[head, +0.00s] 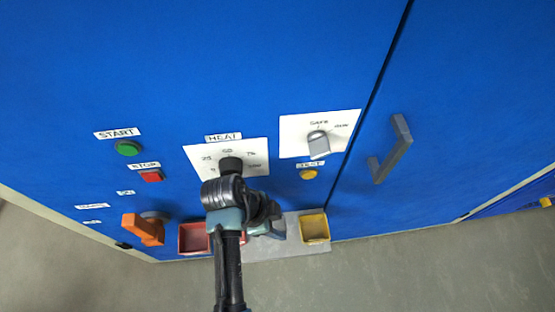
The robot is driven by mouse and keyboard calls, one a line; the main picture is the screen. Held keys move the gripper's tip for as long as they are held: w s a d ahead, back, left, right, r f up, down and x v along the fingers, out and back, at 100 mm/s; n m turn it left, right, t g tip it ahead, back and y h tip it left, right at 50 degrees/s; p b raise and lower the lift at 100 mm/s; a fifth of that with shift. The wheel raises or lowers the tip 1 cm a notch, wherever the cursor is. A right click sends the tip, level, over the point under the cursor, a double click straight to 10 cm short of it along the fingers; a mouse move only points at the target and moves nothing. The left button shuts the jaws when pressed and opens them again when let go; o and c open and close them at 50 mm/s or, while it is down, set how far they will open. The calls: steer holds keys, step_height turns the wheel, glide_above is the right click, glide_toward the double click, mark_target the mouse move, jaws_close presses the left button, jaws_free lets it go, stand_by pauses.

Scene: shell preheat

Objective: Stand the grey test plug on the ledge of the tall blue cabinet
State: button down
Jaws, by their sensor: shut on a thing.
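The tall blue cabinet (270,60) fills most of the head view. Its grey ledge (285,246) sticks out low on the front, between a red bin and a yellow bin. My arm comes up from the bottom edge. My gripper (272,231) is low over the ledge, partly hidden behind my own wrist. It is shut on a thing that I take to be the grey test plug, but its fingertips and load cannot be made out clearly. I cannot tell whether the load touches the ledge. No other loose plug shows.
The red bin (194,238) and yellow bin (314,229) flank the ledge space. The dark HEAT knob (230,165), grey selector (319,145), orange handle (145,229) and grey door handle (391,149) stick out from the cabinet. Bare floor lies below.

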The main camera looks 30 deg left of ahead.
step_height(320, 180, down, 4)
steer(key=shift+f+b, duration=0.1)
steer(key=shift+b, duration=0.25)
steer(key=shift+w+a+f, duration=0.1)
steer(key=shift+w+f, duration=0.05)
steer(key=shift+f, duration=0.15)
steer(key=shift+f, duration=0.2)
steer(key=shift+c, duration=1.8)
jaws_free()
steer(key=shift+r, duration=0.1)
steer(key=p+v, duration=0.1)
steer(key=v, duration=0.6)
steer(key=shift+r, duration=0.4)
